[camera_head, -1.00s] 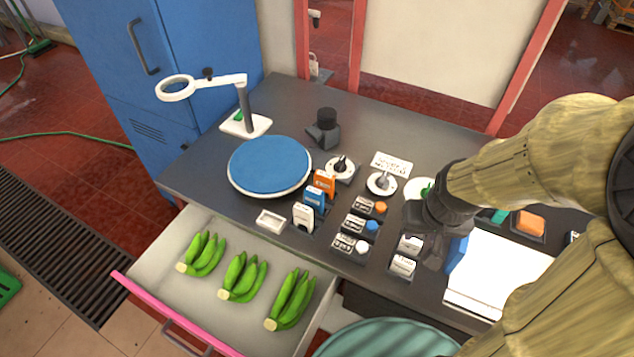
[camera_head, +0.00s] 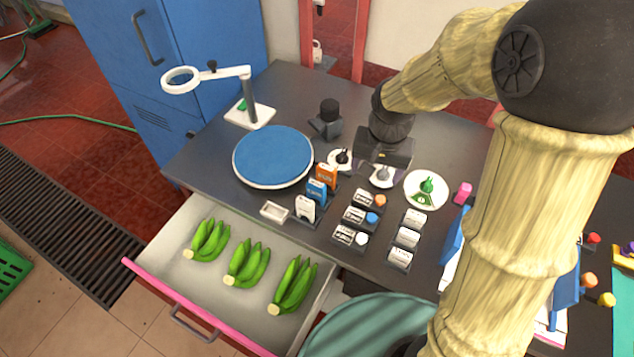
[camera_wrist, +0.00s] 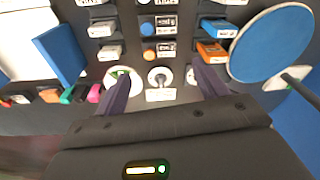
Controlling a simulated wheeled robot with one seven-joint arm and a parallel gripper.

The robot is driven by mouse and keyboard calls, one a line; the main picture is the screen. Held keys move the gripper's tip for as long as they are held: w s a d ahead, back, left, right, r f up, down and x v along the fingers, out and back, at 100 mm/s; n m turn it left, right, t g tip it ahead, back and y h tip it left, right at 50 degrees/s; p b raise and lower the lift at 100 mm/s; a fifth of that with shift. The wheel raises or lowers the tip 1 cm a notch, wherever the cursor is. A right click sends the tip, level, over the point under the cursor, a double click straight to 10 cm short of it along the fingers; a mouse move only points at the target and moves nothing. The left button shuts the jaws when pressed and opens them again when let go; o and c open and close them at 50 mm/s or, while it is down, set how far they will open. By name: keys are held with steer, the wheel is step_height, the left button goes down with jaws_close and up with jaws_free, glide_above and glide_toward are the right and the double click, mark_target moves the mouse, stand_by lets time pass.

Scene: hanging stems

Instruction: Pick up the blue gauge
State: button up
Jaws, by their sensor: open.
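The blue gauge (camera_head: 317,191), a small upright block with a white label, stands in a dark holder on the desk between an orange one (camera_head: 326,174) and a white one (camera_head: 305,209). In the wrist view the blue gauge (camera_wrist: 218,28) lies at the upper right, outside the right finger. My gripper (camera_head: 384,162) is open and empty above the dials, to the right of and behind the blue gauge in the head view. In the wrist view both fingers of my gripper (camera_wrist: 162,72) point down with a knob dial (camera_wrist: 158,77) between them.
A round blue turntable (camera_head: 273,156) is left of the gauges, with a magnifier stand (camera_head: 250,115) behind it. Label blocks with coloured knobs (camera_head: 354,215) are to the right. An open drawer (camera_head: 220,280) holds green bananas (camera_head: 246,263) in front.

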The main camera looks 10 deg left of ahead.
step_height(320, 180, up, 2)
steer(key=m+g+p, duration=0.1)
steer(key=m+p, duration=0.1)
steer(key=p, duration=0.2)
glide_above(316, 184)
steer(key=shift+r+b, duration=0.15)
steer(key=shift+b, duration=0.2)
step_height(316, 184, down, 11)
steer(key=p, duration=0.3)
steer(key=shift+s+p, duration=0.15)
steer(key=shift+p, duration=0.15)
steer(key=shift+f, duration=0.6)
